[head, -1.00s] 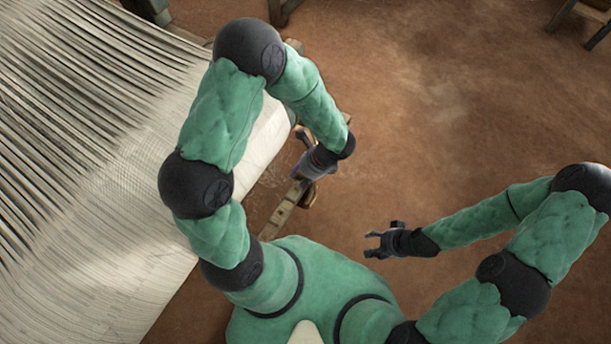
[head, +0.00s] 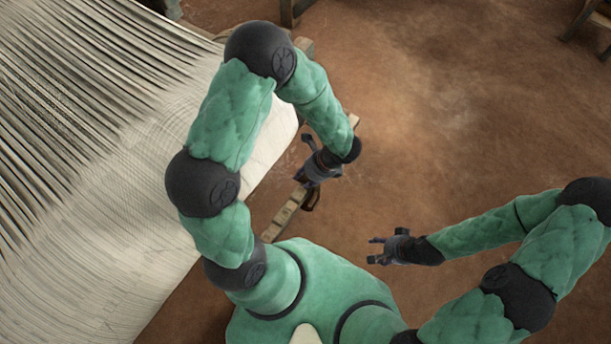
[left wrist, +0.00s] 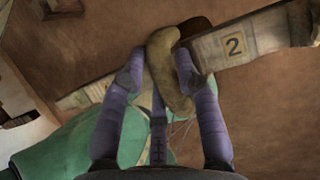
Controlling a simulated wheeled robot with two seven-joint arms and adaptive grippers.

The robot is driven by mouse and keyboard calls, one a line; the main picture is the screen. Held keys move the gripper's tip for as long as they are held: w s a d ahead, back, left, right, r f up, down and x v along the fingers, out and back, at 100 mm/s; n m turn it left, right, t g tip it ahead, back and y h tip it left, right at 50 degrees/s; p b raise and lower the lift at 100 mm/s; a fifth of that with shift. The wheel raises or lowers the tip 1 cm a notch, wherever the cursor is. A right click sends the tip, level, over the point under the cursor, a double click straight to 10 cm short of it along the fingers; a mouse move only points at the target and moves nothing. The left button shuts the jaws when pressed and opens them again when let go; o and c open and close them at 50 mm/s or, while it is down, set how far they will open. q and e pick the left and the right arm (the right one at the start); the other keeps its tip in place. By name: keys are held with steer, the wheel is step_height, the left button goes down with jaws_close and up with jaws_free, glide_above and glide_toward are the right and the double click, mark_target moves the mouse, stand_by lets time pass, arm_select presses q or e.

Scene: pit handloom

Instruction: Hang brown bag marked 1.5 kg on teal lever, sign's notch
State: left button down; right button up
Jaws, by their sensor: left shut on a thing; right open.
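My left gripper (left wrist: 160,80) is shut on a tan, rounded, bag-like thing (left wrist: 170,75); no weight mark is readable on it. A dark brown piece (left wrist: 197,26) shows just behind it. In the head view my left gripper (head: 316,170) is over the lever (head: 283,215), and the held thing is mostly hidden. No teal paint or notch is distinct. My right gripper (head: 380,250) is open and empty, over bare floor.
The loom's white threads and cloth (head: 90,190) fill the left of the head view, close to my left arm. Brown earth floor (head: 460,120) lies open in the middle and right. Wooden legs (head: 590,25) stand at the top right.

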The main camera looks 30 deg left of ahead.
arm_select(q)
steer(key=shift+f, duration=0.2)
stand_by(0.6)
steer(key=c, duration=0.8)
jaws_free()
steer(key=shift+f, duration=0.1)
steer(key=v, duration=1.2)
